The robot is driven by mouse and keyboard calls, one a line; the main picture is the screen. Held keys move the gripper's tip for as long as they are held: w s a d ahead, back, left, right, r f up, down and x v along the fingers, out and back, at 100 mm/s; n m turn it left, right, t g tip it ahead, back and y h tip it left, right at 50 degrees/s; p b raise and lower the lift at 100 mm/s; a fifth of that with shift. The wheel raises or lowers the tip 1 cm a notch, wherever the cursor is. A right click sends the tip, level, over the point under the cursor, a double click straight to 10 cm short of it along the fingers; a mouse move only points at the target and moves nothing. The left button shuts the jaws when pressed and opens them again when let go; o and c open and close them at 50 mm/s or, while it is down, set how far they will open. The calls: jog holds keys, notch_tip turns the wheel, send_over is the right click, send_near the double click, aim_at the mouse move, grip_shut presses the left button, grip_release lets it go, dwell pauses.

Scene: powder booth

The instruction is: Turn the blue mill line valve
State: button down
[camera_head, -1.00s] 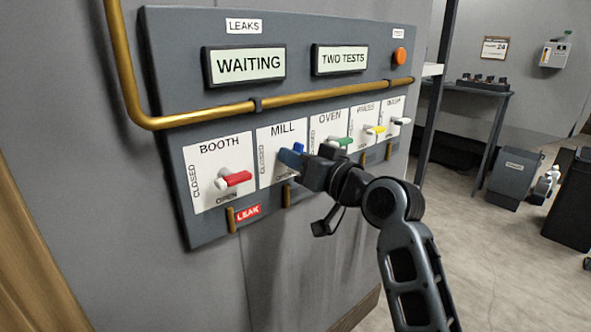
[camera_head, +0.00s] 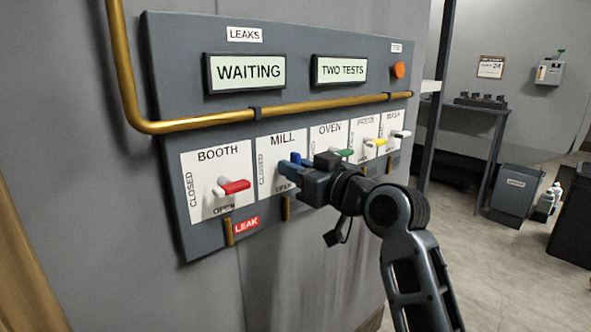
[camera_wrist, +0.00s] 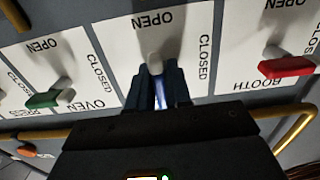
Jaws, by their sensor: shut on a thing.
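The blue mill line valve (camera_head: 298,158) sits on the white MILL plate (camera_head: 283,139) of the grey wall panel. My gripper (camera_head: 291,171) reaches in from the right and is shut on its blue handle, which the fingers mostly hide. In the wrist view, my gripper's dark fingers (camera_wrist: 156,88) stand either side of the handle, with a blue strip (camera_wrist: 159,94) between them. The pale hub (camera_wrist: 155,63) shows just past the fingertips. The handle's exact angle is hard to tell.
The red BOOTH valve (camera_head: 235,187) is left of my gripper, and the green OVEN valve (camera_head: 343,153) is close on its right. A brass pipe (camera_head: 210,118) crosses above the plates. Displays read WAITING (camera_head: 248,72) and TWO TESTS (camera_head: 341,70). A red LEAK tag (camera_head: 245,224) is under BOOTH.

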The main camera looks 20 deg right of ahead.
jog(key=shift+f, duration=0.1)
jog(key=c, duration=1.2)
grip_release()
jog(key=shift+o, duration=0.2)
jog(key=v, duration=0.7)
jog(key=shift+s, duration=0.35)
jog(key=shift+d, duration=0.1)
